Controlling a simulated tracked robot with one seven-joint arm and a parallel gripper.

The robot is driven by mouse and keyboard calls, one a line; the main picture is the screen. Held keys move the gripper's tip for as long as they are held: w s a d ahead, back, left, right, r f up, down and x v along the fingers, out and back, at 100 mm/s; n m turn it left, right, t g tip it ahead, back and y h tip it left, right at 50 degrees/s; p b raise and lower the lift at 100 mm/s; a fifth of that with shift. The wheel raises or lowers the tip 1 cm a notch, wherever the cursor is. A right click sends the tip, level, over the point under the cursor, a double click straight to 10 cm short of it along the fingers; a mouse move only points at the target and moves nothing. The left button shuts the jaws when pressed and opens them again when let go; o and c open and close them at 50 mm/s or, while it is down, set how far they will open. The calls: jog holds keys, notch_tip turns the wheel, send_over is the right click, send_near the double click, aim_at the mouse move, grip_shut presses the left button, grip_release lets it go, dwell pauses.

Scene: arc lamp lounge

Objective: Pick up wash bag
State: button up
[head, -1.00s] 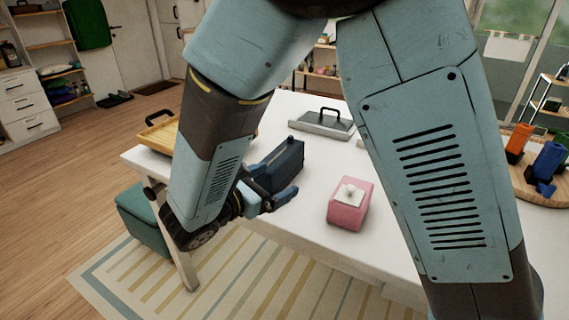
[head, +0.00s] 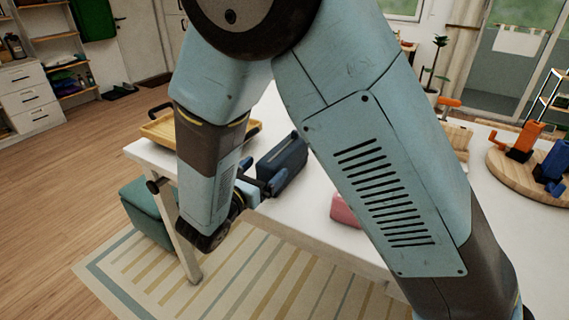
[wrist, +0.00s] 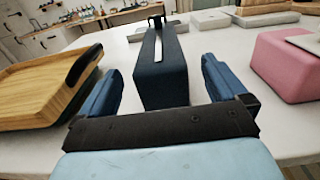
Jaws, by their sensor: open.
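The wash bag is a dark navy box-shaped bag (head: 284,160) with a light strip along its top. It stands upright on the white table in the head view. In the wrist view the wash bag (wrist: 160,78) is straight ahead, its near end facing me. My gripper (wrist: 161,72) is open, with one blue finger to the left and one to the right of the bag's near end, a gap showing on each side. In the head view my gripper (head: 264,187) is at the bag's near end, partly hidden by my arm.
A yellow wooden tray (wrist: 40,92) with a dark handle lies close to the left. A pink tissue box (wrist: 285,68) stands to the right, mostly hidden by my arm in the head view. The white table (wrist: 215,130) is bare immediately around the bag.

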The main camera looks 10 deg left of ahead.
aim_at(273, 158)
jog(key=shift+x, duration=2.7)
jog(key=shift+c, duration=0.3)
jog(key=c, duration=1.3)
jog(key=shift+r, duration=0.15)
